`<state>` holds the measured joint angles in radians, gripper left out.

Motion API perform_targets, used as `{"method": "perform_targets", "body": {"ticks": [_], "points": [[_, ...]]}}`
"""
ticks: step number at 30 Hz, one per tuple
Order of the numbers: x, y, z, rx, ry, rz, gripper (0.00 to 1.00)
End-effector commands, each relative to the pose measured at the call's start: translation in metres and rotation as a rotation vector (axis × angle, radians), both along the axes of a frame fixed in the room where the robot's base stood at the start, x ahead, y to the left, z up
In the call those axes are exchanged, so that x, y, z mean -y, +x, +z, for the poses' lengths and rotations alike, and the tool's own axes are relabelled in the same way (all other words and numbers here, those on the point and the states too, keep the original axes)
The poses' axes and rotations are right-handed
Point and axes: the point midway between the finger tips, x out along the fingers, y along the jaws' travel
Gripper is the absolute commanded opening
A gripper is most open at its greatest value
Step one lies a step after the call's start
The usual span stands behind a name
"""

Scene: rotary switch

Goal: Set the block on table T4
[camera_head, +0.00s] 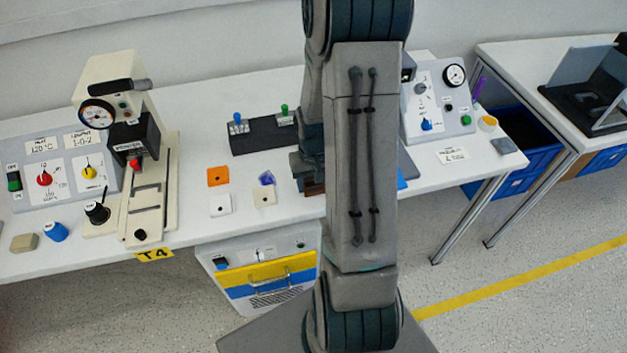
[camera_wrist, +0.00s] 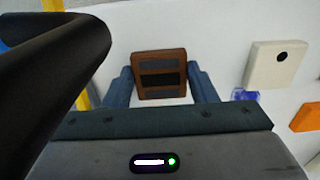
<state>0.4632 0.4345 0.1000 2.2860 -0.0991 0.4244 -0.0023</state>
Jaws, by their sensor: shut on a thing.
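The brown block (camera_wrist: 160,76) with dark inset panels sits between the two fingers of my gripper (camera_wrist: 162,84) in the wrist view. The fingers are shut on its sides. In the head view only a sliver of the block (camera_head: 315,188) shows beside my arm, and my gripper (camera_head: 308,168) is mostly hidden behind the arm. The block is over or on the white top of table T4 (camera_head: 285,212); I cannot tell whether it touches. The yellow T4 label (camera_head: 155,254) is on the table's front edge.
An orange tile (camera_head: 218,176), two white tiles with holes (camera_head: 220,204) (camera_head: 264,197) and a purple piece (camera_head: 267,178) lie left of my gripper. A black rack (camera_head: 262,136) stands behind them. A beige press (camera_head: 125,130) stands further left, a gauge panel (camera_head: 437,100) at the right.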

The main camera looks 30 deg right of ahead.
Motion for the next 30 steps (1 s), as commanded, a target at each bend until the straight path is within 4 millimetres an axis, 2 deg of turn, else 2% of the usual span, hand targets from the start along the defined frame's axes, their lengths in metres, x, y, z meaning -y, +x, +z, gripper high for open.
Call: {"method": "perform_targets", "body": {"ticks": [10,11,12,13,23,26,30], "points": [[0.000,0.000,-0.005,0.001,0.000,0.000,0.29],[0.000,0.000,-0.003,0.001,0.000,0.000,0.60],[0.000,0.000,-0.003,0.001,0.000,0.000,0.71],[0.000,0.000,-0.003,0.001,0.000,0.000,0.74],[0.000,0.000,0.001,0.001,0.000,0.000,0.74],[0.001,0.001,0.008,0.005,-0.002,-0.001,0.74],[0.001,0.001,0.030,0.006,-0.003,-0.002,0.74]]}}
